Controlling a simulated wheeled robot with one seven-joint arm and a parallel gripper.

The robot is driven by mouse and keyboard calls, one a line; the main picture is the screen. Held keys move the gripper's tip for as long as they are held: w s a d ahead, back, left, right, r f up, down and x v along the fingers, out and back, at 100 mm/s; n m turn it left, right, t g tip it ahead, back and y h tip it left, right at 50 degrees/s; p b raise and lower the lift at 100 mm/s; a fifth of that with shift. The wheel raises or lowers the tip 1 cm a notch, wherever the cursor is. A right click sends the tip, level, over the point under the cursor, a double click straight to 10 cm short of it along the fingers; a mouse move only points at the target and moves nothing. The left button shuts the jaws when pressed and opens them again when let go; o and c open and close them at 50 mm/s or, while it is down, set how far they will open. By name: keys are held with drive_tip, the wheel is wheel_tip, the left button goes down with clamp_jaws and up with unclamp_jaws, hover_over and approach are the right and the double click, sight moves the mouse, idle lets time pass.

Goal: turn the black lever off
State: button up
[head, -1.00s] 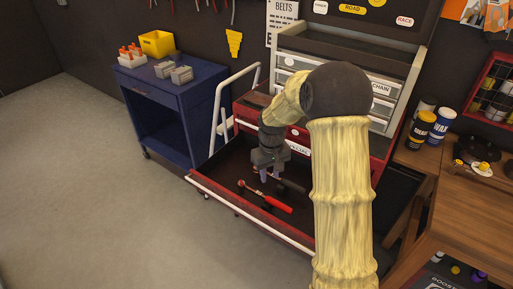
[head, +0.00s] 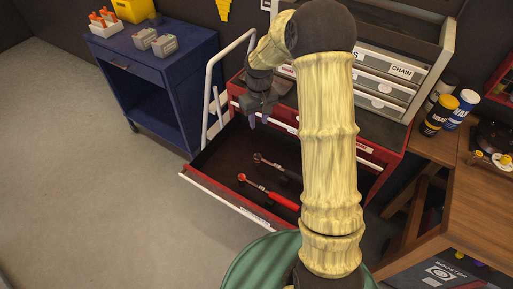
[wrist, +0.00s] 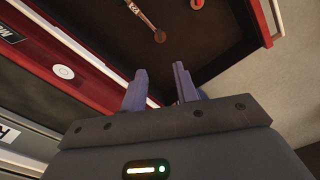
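I cannot make out a black lever for certain. In the head view, a ratchet with a dark handle (head: 277,166) and a ratchet with a red handle (head: 266,192) lie in the open bottom drawer (head: 222,199) of the red tool chest. The wrist view shows part of a ratchet (wrist: 144,17) in the drawer at the top. My gripper (head: 259,121) points down above the inner part of the drawer, near the chest front. Its two purple fingers (wrist: 160,88) are apart with nothing between them. My arm hides part of the chest and drawer.
A wooden bench (head: 480,205) with cans (head: 440,112) and a black device with yellow knobs (head: 492,155) is at the right. The floor at the left is clear.

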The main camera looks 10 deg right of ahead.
drive_tip(key=p, duration=0.3)
approach(259, 156)
wheel_tip(259, 156, down, 8)
drive_tip(key=shift+w+f, duration=0.1)
idle(0.4)
clamp_jaws()
